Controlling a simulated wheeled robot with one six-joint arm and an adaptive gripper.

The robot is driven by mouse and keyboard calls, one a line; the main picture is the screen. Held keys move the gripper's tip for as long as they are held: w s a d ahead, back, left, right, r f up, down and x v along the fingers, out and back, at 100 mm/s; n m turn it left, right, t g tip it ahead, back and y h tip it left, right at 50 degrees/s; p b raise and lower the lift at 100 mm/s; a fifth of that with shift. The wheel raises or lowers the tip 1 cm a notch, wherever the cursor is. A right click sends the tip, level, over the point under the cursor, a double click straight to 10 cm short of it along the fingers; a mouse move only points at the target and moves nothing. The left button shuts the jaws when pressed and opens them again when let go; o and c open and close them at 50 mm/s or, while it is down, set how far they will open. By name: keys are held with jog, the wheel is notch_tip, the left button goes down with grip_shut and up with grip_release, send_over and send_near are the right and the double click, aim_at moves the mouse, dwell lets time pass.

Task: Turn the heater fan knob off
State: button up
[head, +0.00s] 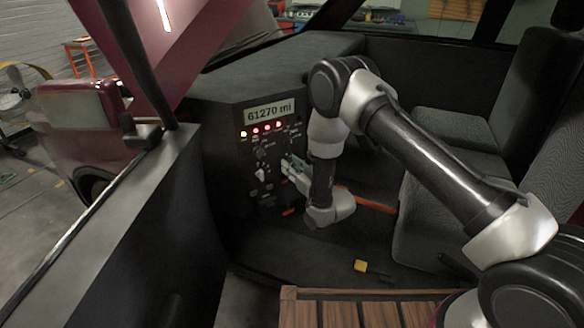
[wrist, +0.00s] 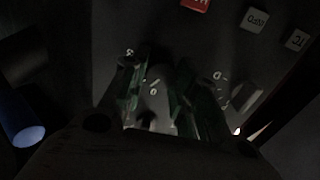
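My gripper (head: 291,168) is at the dark dashboard panel, by its column of knobs and buttons. In the wrist view, the two greenish fingertips of my gripper (wrist: 163,80) stand apart, with a pale grey knob (wrist: 157,98) showing between them. Whether they touch it is too dark to tell. Small white dial marks show beside this knob. A second grey knob (wrist: 247,96) with marks lies to the right of the fingers. In the head view a light knob (head: 260,172) shows left of my gripper. I cannot read which knob is the heater fan's.
A display (head: 270,111) reads 61270 mi, above a row of lit red and yellow lights. Buttons marked AUTO (wrist: 256,19) and TC (wrist: 297,40) and a red button (wrist: 195,4) are near the fingers. A yellow object (head: 360,266) lies on the floor; seats (head: 450,140) stand right.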

jog(key=shift+n, duration=3.4)
jog(key=o, duration=1)
jog(key=shift+s, duration=0.1)
jog(key=v, duration=1.2)
jog(key=shift+r, duration=0.15)
